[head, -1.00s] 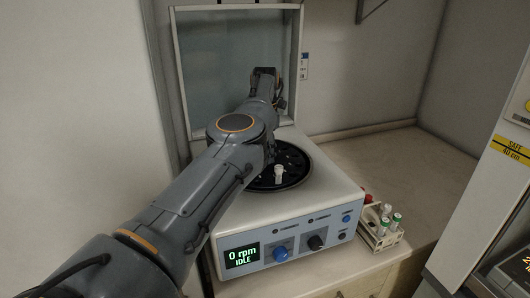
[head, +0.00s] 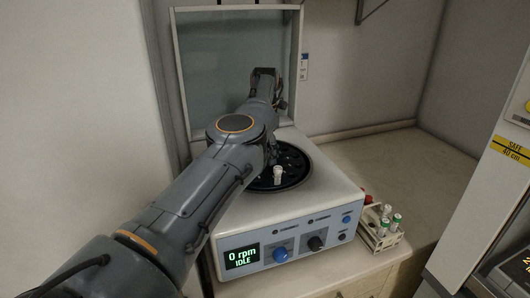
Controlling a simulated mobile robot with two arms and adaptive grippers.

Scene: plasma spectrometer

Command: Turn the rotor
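The black round rotor (head: 297,165) sits in the open bowl on top of a white benchtop centrifuge (head: 325,195). One white-capped tube (head: 278,174) stands in the rotor near its front left. My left arm comes in from the left and reaches over the rotor's left part, hiding it. My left gripper is mostly hidden behind my own arm links at the rotor's left edge. I cannot tell whether its fingers touch the rotor or are open or shut. The display (head: 242,256) reads 0 rpm, IDLE. My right gripper is not in view.
The centrifuge's lid (head: 235,60) stands raised behind the bowl. A small rack (head: 384,240) with several capped tubes stands right of the centrifuge. The counter (head: 410,165) behind the rack is clear. A machine with a yellow "SAFE" label (head: 512,149) stands at the far right.

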